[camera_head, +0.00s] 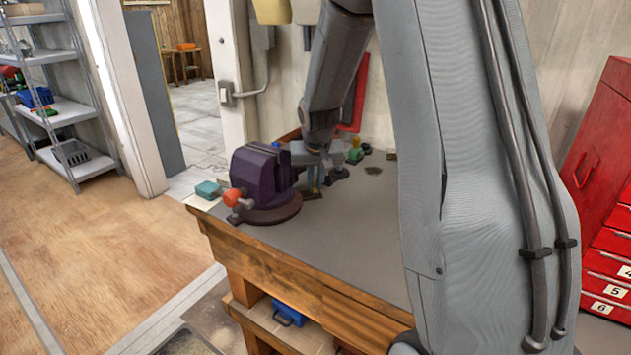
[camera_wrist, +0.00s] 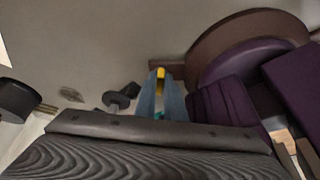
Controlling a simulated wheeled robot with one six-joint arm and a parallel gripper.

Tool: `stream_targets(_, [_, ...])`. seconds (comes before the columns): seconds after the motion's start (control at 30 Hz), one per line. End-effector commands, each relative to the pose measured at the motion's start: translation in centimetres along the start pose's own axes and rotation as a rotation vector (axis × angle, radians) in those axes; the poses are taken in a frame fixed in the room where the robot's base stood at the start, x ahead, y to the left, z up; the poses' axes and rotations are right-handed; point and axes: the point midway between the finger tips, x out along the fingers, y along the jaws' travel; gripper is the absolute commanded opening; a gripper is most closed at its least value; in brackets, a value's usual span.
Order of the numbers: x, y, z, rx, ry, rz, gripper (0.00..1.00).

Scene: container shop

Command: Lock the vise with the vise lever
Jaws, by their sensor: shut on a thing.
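The purple vise (camera_head: 262,172) stands on its round brown base at the bench's near left corner. It also shows at the right of the wrist view (camera_wrist: 225,103). An orange knob (camera_head: 232,197) with a grey metal part beside it, apparently the vise lever, sticks out at the vise's near left side. My gripper (camera_head: 314,180) is low over the bench, just right of the vise and away from that knob. In the wrist view its blue-grey fingers (camera_wrist: 161,92) are close together, shut on a small yellow thing (camera_wrist: 160,73), mostly hidden between them.
The grey bench top (camera_head: 345,235) is clear in front of my gripper. A teal box (camera_head: 208,189) lies left of the vise. Small green items (camera_head: 355,154) lie behind my gripper. Red cabinets (camera_head: 610,165) stand at the right.

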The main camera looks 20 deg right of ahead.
Motion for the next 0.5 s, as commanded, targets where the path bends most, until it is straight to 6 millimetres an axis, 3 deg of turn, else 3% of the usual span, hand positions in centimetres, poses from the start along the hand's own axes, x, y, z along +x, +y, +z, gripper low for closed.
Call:
stream_targets(0.33, [-0.19,-0.01,-0.35,0.003,0.007,0.0,0.0])
stream_targets(0.4, [-0.18,-0.01,-0.34,0.003,0.007,0.0,0.19])
stream_targets(0.5, [-0.14,0.0,-0.25,0.002,0.005,0.0,0.28])
